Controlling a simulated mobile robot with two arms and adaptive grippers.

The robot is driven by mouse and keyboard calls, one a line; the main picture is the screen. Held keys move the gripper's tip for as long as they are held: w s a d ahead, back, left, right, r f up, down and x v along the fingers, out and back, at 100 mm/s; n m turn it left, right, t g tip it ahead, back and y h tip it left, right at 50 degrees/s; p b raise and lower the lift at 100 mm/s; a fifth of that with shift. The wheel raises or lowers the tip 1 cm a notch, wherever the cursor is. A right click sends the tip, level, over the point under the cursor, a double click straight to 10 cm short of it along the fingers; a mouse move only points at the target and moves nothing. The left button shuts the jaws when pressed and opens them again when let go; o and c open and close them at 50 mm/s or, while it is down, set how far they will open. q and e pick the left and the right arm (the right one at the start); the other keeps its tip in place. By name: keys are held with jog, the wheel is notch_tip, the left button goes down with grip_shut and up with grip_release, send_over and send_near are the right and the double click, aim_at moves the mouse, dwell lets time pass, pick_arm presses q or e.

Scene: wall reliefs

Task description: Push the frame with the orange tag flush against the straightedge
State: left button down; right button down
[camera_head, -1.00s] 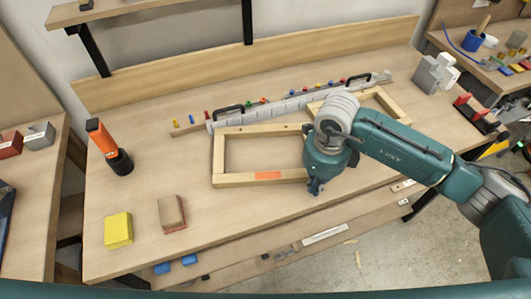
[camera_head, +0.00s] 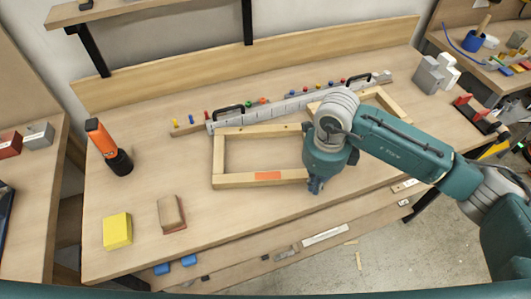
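The wooden frame with the orange tag (camera_head: 232,180) lies flat on the bench. The orange tag (camera_head: 268,176) is on its front rail. The metal straightedge (camera_head: 284,106), with two black handles, lies along the frame's back side; the left back corner appears close to it, but I cannot tell whether they touch. A second wooden frame (camera_head: 390,104) lies to the right, partly behind my arm. My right gripper (camera_head: 315,187) points down at the tagged frame's front right corner, covering it; its fingers are small and partly hidden. My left gripper is out of view.
Colored pegs (camera_head: 191,119) stand in a strip behind the straightedge. An orange-and-black tool (camera_head: 108,147), a yellow block (camera_head: 117,230) and a brown block (camera_head: 171,214) are on the left. Grey blocks (camera_head: 430,75) stand at the back right. The bench between the blocks and frame is clear.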

aim_at(301, 167)
jog(key=shift+w+a+b, duration=0.45)
jog(key=shift+w+b, duration=0.4)
jog(key=shift+w, duration=0.45)
jog(key=shift+w+a+b, duration=0.5)
jog(key=shift+w+b, duration=0.35)
jog(key=shift+w, duration=0.45)
jog(key=shift+w+a+b, duration=0.45)
jog(key=shift+w+b, duration=0.4)
jog(key=shift+w, duration=0.45)
dwell(2.9)
jog(key=shift+s, duration=0.1)
jog(key=shift+s+d+p, duration=0.2)
jog(key=shift+s+d, duration=0.05)
jog(key=shift+s, duration=0.3)
jog(key=shift+s+d+p, duration=0.15)
jog(key=shift+s+d, duration=0.05)
jog(key=shift+s, duration=0.35)
jog(key=shift+r, duration=0.1)
